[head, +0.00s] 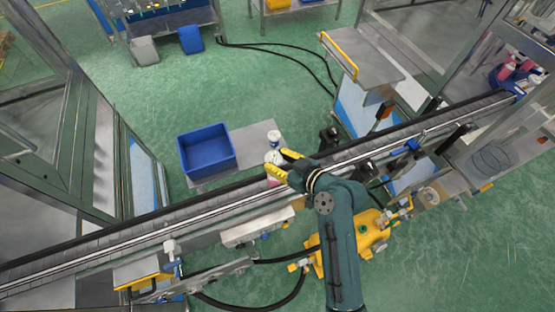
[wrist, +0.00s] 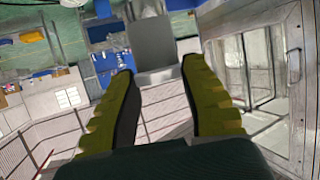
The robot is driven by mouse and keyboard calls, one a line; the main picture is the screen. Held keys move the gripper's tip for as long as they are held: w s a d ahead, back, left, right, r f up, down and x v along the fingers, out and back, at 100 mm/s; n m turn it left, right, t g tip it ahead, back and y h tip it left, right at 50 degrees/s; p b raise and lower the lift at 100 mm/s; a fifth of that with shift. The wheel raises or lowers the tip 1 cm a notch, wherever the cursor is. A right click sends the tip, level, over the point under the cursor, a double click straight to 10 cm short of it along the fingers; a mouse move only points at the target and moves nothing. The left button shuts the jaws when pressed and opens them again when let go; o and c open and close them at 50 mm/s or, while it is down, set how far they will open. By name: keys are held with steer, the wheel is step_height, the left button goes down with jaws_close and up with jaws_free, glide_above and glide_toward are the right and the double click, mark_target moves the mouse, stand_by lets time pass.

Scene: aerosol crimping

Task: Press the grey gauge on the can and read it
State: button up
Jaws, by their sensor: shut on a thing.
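My gripper (head: 284,164) has yellow fingers and is over the conveyor's far edge, pointing left. In the wrist view, a plain grey block, which looks like the grey gauge (wrist: 152,42), shows between the fingertips (wrist: 157,68). The fingers are shut on it. In the head view I cannot make out the gauge apart from the fingers. A white and pink can (head: 271,157) shows right at the fingertips, partly hidden by them. I cannot tell whether the gauge touches it. No gauge reading is legible.
A blue bin (head: 206,151) stands on a grey table (head: 250,141) beyond the conveyor (head: 170,222). A second white container (head: 274,138) is at that table's right end. A yellow machine (head: 372,232) is on the near side. Open green floor (head: 245,90) lies beyond.

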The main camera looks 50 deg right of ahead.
mark_target(278, 161)
steer(key=shift+f+b, duration=1)
steer(key=shift+f, duration=0.05)
stand_by(0.9)
steer(key=shift+r+p, duration=2.5)
steer(key=shift+r, duration=1.05)
